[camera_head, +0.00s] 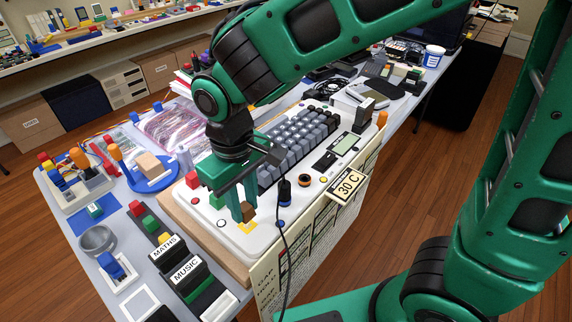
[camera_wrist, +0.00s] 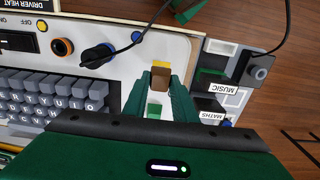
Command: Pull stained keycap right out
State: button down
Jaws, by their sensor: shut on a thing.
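My gripper (camera_head: 244,208) points down over the near left part of the white keyboard unit (camera_head: 295,200). Its green fingers are shut on a small brown keycap (camera_head: 248,211), which I take to be the stained one. The keycap is at a yellow-marked square (camera_head: 248,228) on the unit's white top. I cannot tell whether its base is seated or clear of the surface. In the wrist view the fingertips (camera_wrist: 160,72) close around the brown keycap (camera_wrist: 160,71), with yellow just beyond it. The fingers hide its sides.
Grey keys (camera_head: 300,135) fill the unit's middle. A thin black cable (camera_head: 284,225) hangs close beside my gripper. Cartridges labelled MATHS (camera_head: 166,247) and MUSIC (camera_head: 186,271) stand at the front left. A blue round stand (camera_head: 152,172) and grey ring (camera_head: 97,240) lie to the left.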

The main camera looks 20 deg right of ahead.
jog(key=shift+r, duration=1.2)
